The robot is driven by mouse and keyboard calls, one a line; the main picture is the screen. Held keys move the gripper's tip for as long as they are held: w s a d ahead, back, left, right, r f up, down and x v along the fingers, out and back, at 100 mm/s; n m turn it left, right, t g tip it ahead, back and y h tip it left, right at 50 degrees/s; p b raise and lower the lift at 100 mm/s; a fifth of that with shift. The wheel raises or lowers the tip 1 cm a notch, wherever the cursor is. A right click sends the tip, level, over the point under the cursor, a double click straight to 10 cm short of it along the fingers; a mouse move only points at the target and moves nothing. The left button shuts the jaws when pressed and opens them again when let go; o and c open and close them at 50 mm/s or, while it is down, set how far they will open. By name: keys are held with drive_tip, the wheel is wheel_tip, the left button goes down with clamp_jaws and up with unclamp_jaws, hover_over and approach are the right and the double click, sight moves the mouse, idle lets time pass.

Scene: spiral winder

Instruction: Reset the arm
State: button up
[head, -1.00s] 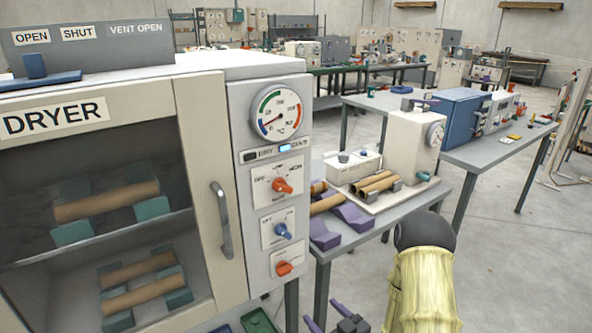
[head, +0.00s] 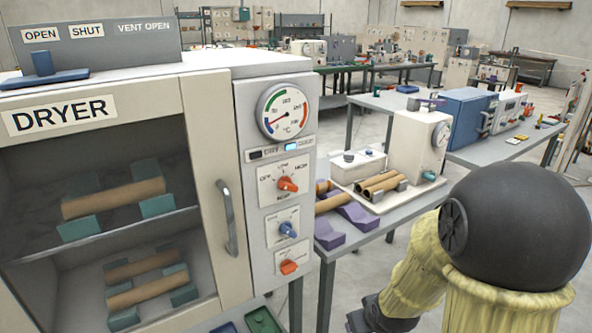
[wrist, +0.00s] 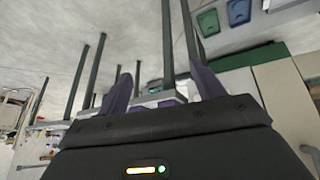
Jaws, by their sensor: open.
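My gripper (wrist: 162,84) shows in the wrist view with its two purple fingers spread apart and nothing between them. In the head view my arm is bent at the lower right, with a large black joint and yellow sleeves. A dark part of my wrist shows at the bottom edge, and the fingers are out of the picture there. The arm is in front of the aisle, to the right of the dryer (head: 212,83). The dryer's glass door is shut, with brown tubes on teal supports inside.
A grey table (head: 397,206) right of the dryer holds a white machine (head: 413,150), brown tubes (head: 380,184) and purple cradles (head: 357,217). Green (head: 262,321) and blue trays are low beside the dryer. Another bench with a blue box (head: 467,112) stands behind.

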drive_tip(key=s+r+m+g+p, duration=0.1)
drive_tip(key=s+r+m+g, duration=0.2)
drive_tip(key=s+r, duration=0.35)
drive_tip(key=w+p+v, duration=0.1)
drive_tip(key=p+v, duration=0.9)
drive_tip(key=p, duration=0.1)
drive_tip(key=shift+a+r+p, duration=0.4)
drive_tip(key=shift+a+r, duration=0.05)
drive_tip(key=shift+a, duration=0.05)
drive_tip(key=shift+s, duration=0.15)
drive_tip(key=shift+c, duration=0.5)
